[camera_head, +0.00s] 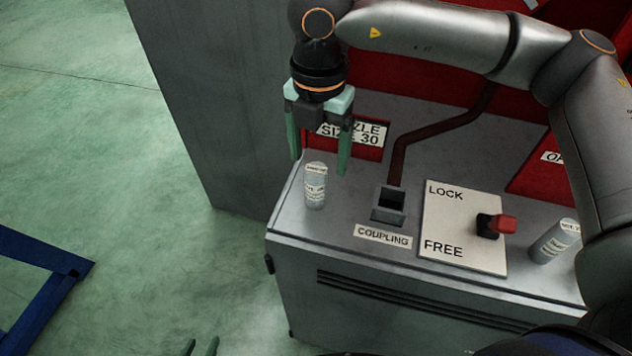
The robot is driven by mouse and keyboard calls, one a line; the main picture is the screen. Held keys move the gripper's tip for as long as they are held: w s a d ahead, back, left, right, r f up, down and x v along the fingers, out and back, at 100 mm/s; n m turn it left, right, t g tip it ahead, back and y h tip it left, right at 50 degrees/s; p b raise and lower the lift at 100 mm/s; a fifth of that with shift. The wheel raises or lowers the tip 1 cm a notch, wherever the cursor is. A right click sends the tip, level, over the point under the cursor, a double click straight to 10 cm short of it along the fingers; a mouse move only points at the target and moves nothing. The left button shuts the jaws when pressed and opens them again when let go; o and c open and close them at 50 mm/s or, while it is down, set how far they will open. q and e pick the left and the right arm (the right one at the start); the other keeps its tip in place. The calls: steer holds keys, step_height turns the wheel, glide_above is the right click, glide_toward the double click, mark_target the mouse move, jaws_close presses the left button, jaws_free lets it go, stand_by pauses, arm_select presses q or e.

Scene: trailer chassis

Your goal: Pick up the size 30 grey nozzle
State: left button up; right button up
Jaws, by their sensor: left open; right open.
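A small grey cylinder with a printed label, the nozzle (315,188), stands upright at the left end of the grey cabinet top, in front of a red sign (372,137) reading "SIZE 30". My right gripper (320,165) points down over this nozzle. Its fingers are open, with tips near the nozzle's top, one to each side in the picture; whether they touch it I cannot tell. My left gripper (201,346) is open at the bottom edge, far from the nozzle, with only its fingertips showing.
A square coupling socket (388,206) sits right of the nozzle. A LOCK/FREE plate (450,226) carries a red-handled lever (502,224). A second grey cylinder (556,242) stands at the right, near my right arm. A blue frame (45,285) is at the lower left.

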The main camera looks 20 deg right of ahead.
mark_target(316, 169)
steer(key=shift+w+a+f+p, duration=0.1)
steer(key=shift+f+p, duration=0.2)
steer(key=shift+f, duration=1.2)
steer(key=shift+a+f+p, duration=0.1)
steer(key=shift+f+p, duration=0.2)
steer(key=shift+f, duration=1.15)
jaws_close()
